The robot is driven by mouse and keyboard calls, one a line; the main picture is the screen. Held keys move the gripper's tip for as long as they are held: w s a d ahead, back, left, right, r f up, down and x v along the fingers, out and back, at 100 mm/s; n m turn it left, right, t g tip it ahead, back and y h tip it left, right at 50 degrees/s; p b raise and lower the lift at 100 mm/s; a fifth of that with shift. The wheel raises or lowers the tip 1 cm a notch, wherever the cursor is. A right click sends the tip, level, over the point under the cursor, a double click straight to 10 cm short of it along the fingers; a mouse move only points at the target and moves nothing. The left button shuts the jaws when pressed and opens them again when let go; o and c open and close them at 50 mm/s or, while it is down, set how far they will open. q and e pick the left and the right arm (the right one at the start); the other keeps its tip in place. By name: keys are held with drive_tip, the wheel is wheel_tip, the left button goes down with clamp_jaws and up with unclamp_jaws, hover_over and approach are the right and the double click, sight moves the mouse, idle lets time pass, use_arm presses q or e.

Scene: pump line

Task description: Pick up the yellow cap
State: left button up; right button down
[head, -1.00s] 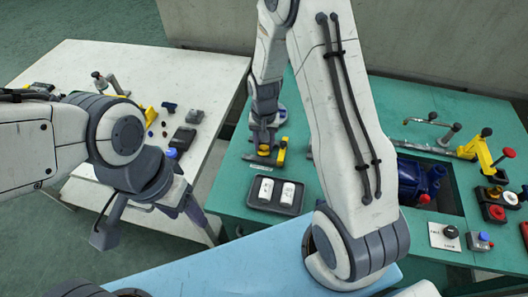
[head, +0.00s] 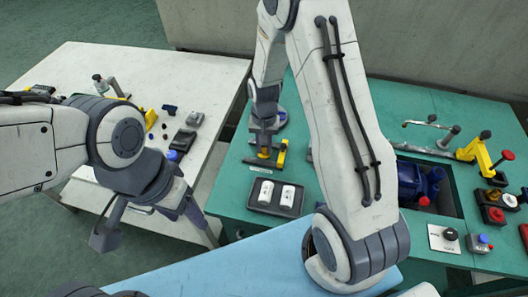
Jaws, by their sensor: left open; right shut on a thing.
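A small yellow piece, which looks like the yellow cap (head: 264,154), shows at the tips of my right gripper (head: 264,150) on the left part of the green table. The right gripper is shut on it, low over the table beside an upright yellow bracket (head: 282,153). The fingers partly hide the cap, and I cannot tell whether it touches the table. My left gripper (head: 148,218) is open and empty, in front of the white table's near edge.
A dark tray (head: 254,204) with two white cylinders lies in front of the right gripper. A blue pump (head: 420,182) and yellow-and-red fittings (head: 480,152) stand on the right. The white table (head: 215,85) holds several small parts. My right forearm hides the middle of the green table.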

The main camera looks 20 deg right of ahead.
sight(264, 150)
drive_tip(key=shift+r+p, duration=0.7)
idle(0.6)
drive_tip(key=shift+r+p, duration=1.9)
drive_tip(key=shift+r, duration=0.3)
drive_tip(key=shift+f, duration=0.1)
